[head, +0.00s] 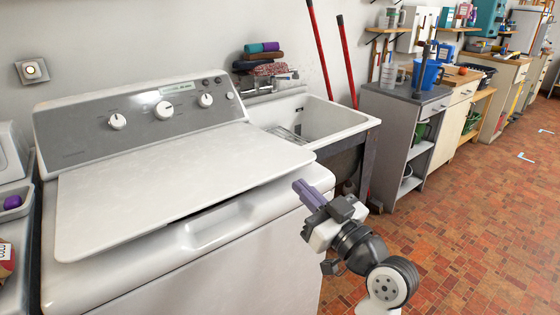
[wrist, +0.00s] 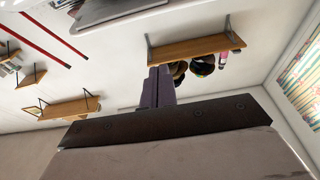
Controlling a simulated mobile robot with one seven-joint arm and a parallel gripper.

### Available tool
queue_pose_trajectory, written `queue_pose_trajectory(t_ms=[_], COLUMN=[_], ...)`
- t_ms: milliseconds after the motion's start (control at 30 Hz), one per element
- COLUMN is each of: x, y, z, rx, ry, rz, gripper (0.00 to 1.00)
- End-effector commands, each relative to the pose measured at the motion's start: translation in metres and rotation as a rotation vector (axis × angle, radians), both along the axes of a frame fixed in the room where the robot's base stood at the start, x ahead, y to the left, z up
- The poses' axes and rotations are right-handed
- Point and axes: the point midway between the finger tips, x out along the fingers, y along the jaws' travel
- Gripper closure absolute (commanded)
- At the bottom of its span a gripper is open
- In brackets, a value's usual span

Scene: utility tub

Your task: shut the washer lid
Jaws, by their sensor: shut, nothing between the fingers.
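The white washer (head: 200,262) stands at the left in the head view. Its flat white lid (head: 170,190) lies almost level over the top, with a dark gap under its front edge, so it looks slightly raised. My gripper (head: 300,188) is beside the lid's front right corner, close to the washer's right edge. Its purple fingers are together, with nothing between them. In the wrist view, my gripper (wrist: 160,72) points up toward the wall; a grey-white edge at the top may be the lid. I cannot tell whether the fingers touch the lid.
A white utility sink (head: 330,115) stands behind and right of the washer, with folded cloths (head: 265,62) near its back. Two red handles (head: 348,60) lean on the wall. A grey cabinet (head: 405,120) stands farther right. The brick floor (head: 470,210) is open at the right.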

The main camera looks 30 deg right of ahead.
Motion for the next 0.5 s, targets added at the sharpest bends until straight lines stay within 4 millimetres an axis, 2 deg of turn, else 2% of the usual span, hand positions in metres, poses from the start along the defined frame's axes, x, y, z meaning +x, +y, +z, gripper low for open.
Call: queue_pose_trajectory(t_ms=[167, 500], x=[0.016, 0.084], y=[0.004, 0.018], z=[0.005, 0.023], rx=[-0.001, 0.0], ry=[0.0, 0.001], rz=[0.003, 0.003], gripper=[1.0, 1.0])
